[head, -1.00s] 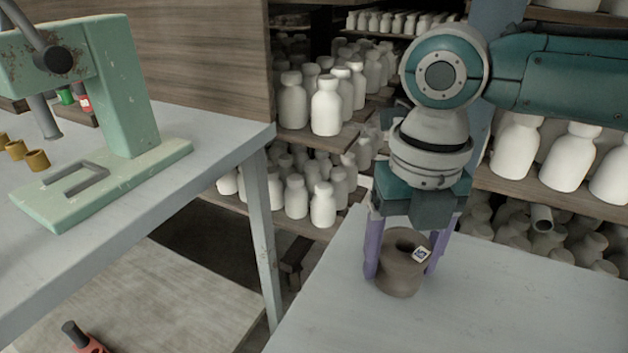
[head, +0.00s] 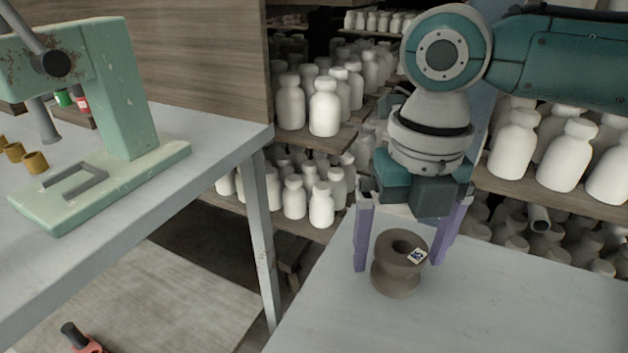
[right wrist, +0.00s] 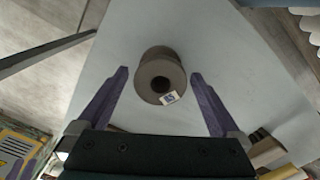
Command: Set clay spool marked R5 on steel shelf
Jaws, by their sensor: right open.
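A brown-grey clay spool (head: 394,278) stands upright on a pale grey flat top (head: 480,305), which could be the steel shelf. In the right wrist view the spool (right wrist: 160,58) stands between and just beyond the open fingers, with a gap on both sides. My left gripper is not in view.
A grey table (head: 205,165) at left carries a green press (head: 128,110) and small brass-coloured cylinders (head: 33,161). Racks of white bottles (head: 325,108) stand behind. A red tool (head: 85,342) lies low at left. The pale top is clear around the spool.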

